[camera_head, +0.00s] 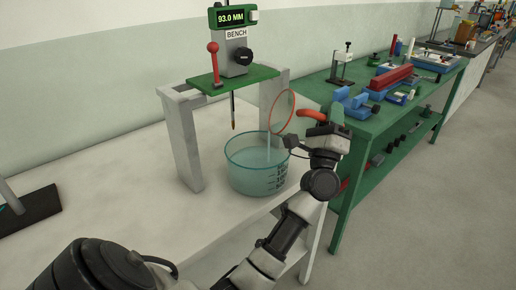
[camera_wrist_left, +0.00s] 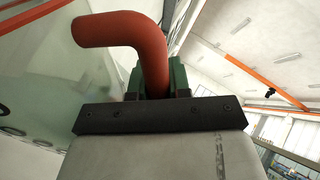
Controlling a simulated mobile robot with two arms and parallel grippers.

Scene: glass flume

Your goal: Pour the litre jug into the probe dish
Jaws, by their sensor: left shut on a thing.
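The litre jug (camera_head: 283,112) is clear with an orange rim and an orange-red handle (camera_head: 311,117). It is tipped far over to the left, its mouth above the right side of the probe dish (camera_head: 247,183). The dish is a clear, bluish round tub with dark marks, standing on the pale bench. A thin pale stream (camera_head: 268,140) seems to run from the jug's lip into the dish. My left gripper (camera_head: 318,124) is shut on the handle; the left wrist view shows the handle (camera_wrist_left: 150,55) between its green fingers (camera_wrist_left: 180,78). My right gripper is out of view.
A grey stand (camera_head: 183,140) with a green top plate (camera_head: 235,80) straddles the dish's back left. A thin probe (camera_head: 233,112) hangs from it under a display reading 93.0 MM (camera_head: 232,17). A cluttered green table (camera_head: 375,120) stands to the right.

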